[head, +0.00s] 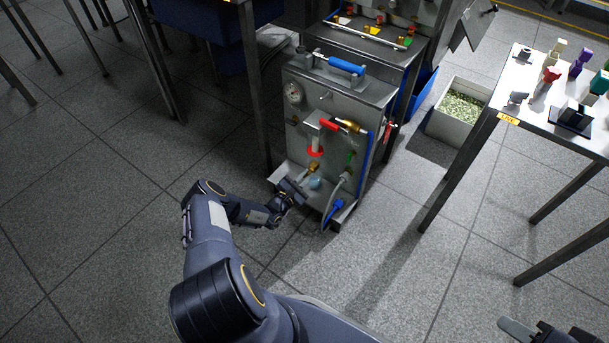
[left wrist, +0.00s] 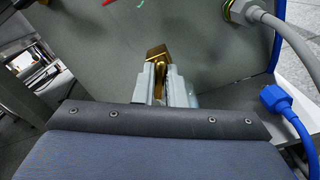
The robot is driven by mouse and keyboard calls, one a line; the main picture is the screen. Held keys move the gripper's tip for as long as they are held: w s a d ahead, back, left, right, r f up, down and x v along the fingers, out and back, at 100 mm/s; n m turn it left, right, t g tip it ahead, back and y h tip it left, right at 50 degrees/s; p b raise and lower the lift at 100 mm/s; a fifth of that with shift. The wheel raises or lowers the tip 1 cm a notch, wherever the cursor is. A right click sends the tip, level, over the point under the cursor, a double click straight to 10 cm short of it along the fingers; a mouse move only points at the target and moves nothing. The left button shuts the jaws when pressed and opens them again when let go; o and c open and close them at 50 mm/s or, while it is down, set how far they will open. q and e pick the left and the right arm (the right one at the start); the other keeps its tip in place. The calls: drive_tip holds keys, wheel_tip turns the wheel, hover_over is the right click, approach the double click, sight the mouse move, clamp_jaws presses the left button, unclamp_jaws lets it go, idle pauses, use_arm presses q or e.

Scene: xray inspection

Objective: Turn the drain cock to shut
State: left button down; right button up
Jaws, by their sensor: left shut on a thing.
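The drain cock (head: 312,170) is a small brass fitting low on the front of the grey steel panel unit (head: 325,95). My left gripper (head: 300,183) reaches it from the lower left. In the left wrist view the brass drain cock (left wrist: 158,54) sticks out from the panel, and the fingers of my left gripper (left wrist: 159,82) are shut on its brass lever. The fingers hide part of the lever, so its exact angle is hard to tell. My right gripper (head: 550,331) is partly cut off at the bottom right, away from the panel.
A grey hose (head: 333,198) and a blue connector (head: 334,210) hang right of the cock; the blue connector also shows in the wrist view (left wrist: 275,98). A red-handled valve (head: 329,125) sits above. A white table (head: 545,110) stands right, with a bin (head: 435,123) beyond it.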

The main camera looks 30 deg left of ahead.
use_arm(q)
drive_tip(key=m+p, duration=0.2)
drive_tip(key=m, duration=0.4)
drive_tip(key=m+p, duration=0.2)
drive_tip(key=m, duration=0.4)
drive_tip(key=shift+d+f, duration=0.15)
drive_tip(key=shift+f, duration=0.05)
idle(0.5)
drive_tip(key=c, duration=1.5)
unclamp_jaws()
drive_tip(key=s+p, duration=0.1)
drive_tip(key=s, duration=0.1)
drive_tip(key=s+p, duration=0.1)
drive_tip(key=s, duration=0.2)
drive_tip(key=s+p, duration=0.1)
drive_tip(key=s, duration=0.2)
drive_tip(key=shift+a, duration=0.35)
